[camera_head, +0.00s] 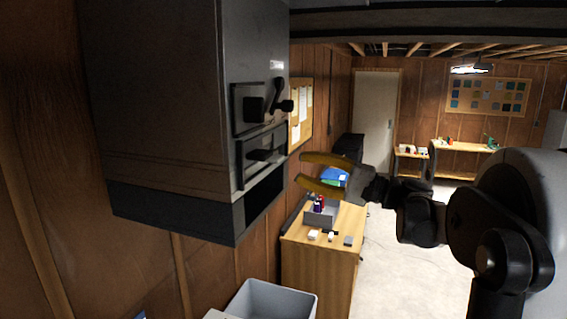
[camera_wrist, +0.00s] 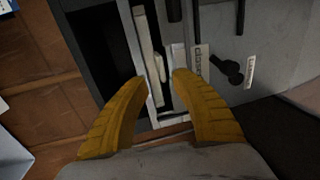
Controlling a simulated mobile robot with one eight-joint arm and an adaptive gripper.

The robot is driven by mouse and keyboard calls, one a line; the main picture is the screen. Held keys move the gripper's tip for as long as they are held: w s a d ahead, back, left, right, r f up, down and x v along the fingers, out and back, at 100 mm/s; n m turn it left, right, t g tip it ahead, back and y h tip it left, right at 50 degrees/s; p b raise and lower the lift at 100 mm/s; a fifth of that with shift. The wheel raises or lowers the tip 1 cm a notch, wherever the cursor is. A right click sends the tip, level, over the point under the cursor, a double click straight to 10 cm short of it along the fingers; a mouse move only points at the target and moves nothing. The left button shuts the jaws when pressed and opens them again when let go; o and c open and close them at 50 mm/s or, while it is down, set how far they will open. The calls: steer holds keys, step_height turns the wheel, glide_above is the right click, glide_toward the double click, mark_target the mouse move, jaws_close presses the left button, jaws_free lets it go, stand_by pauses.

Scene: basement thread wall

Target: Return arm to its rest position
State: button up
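My gripper (camera_head: 305,172) has two yellow fingers and stands to the right of a grey wall-mounted metal cabinet (camera_head: 165,100). In the head view its fingers are spread apart with nothing between them. In the wrist view the gripper (camera_wrist: 158,78) is also open, in front of the cabinet's panel (camera_wrist: 235,60) with its light-coloured slot parts and a dark knob. I cannot tell whether a fingertip touches the cabinet. My dark arm reaches in from the right of the head view.
A wooden desk (camera_head: 318,262) below my gripper holds a grey box (camera_head: 321,218) and small items. A grey bin (camera_head: 272,300) stands below the cabinet. A workbench (camera_head: 462,147) and a door (camera_head: 376,110) are at the back. The pale floor (camera_head: 400,275) beyond the desk looks clear.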

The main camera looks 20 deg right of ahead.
steer(key=r+v, duration=0.1)
steer(key=v, duration=0.3)
steer(key=s+a+f+n+g+h+b, duration=0.1)
steer(key=s+a+f+g+h+b, duration=0.1)
steer(key=a+f+b, duration=0.6)
steer(key=s+a+f+n+g+h+b, duration=0.1)
steer(key=s+a+f+g+h+b, duration=0.3)
steer(key=f, duration=0.9)
steer(key=s+a+f+b, duration=0.1)
steer(key=a+f+b, duration=0.5)
steer(key=f, duration=0.4)
steer(key=s+f+n+h+b, duration=0.2)
steer(key=s+f+b, duration=0.2)
steer(key=f, duration=0.5)
steer(key=s+f+n+h+b, duration=0.2)
steer(key=f+b, duration=0.4)
steer(key=f, duration=0.4)
steer(key=s+f+n+g+h+b, duration=0.1)
steer(key=s+f+n+h+b, duration=0.2)
steer(key=s+f, duration=0.4)
step_height(320, 180, down, 2)
steer(key=shift+f+h+b, duration=0.25)
steer(key=shift+h+b, duration=0.35)
steer(key=shift+b, duration=0.65)
steer(key=shift+s, duration=0.1)
